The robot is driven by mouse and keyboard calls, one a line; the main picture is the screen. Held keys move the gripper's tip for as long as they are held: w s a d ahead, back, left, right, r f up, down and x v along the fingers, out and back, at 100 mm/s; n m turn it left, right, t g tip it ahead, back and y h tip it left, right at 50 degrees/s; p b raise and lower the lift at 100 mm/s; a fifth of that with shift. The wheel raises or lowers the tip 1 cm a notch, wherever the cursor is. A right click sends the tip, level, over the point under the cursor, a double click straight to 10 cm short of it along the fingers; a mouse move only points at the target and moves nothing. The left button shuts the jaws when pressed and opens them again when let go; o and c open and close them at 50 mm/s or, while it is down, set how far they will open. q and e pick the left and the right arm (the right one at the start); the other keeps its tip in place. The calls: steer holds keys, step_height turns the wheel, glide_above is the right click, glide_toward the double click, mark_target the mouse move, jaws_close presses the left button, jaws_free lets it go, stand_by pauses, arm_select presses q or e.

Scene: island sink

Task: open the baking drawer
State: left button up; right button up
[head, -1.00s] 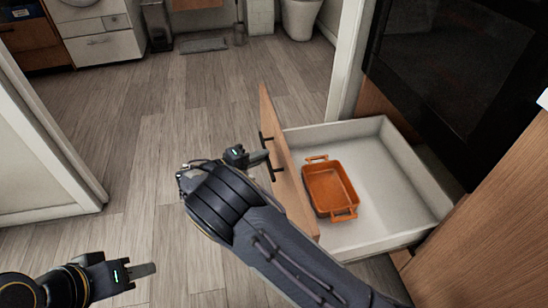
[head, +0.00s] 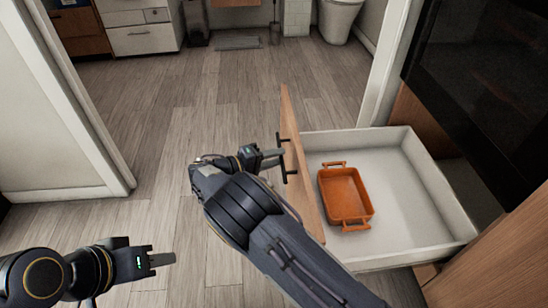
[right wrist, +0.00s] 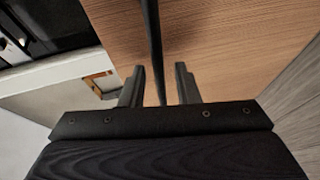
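The drawer (head: 408,222) stands pulled out from the cabinet, with white inner walls and a wood front panel (head: 301,160). An orange baking dish with two handles (head: 345,195) lies inside, and part of it shows in the right wrist view (right wrist: 103,82). My right gripper (head: 272,155) is at the dark bar handle (head: 284,158) on the outside of the front. In the right wrist view the handle bar (right wrist: 152,40) passes between the two parted fingers (right wrist: 160,85), with a gap visible. My left gripper (head: 162,259) is low at left, away from the drawer and apparently empty; its finger gap is hidden.
A dark oven-like front (head: 475,80) rises behind the drawer, and a wood cabinet front (head: 500,255) is at the right. A white door frame (head: 75,100) stands at left. The wood floor (head: 190,110) left of the drawer is clear.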

steer(key=p+v, duration=0.2)
steer(key=v, duration=0.5)
steer(key=shift+s+a, duration=0.25)
steer(key=shift+a, duration=0.1)
steer(key=shift+a, duration=0.1)
stand_by(0.3)
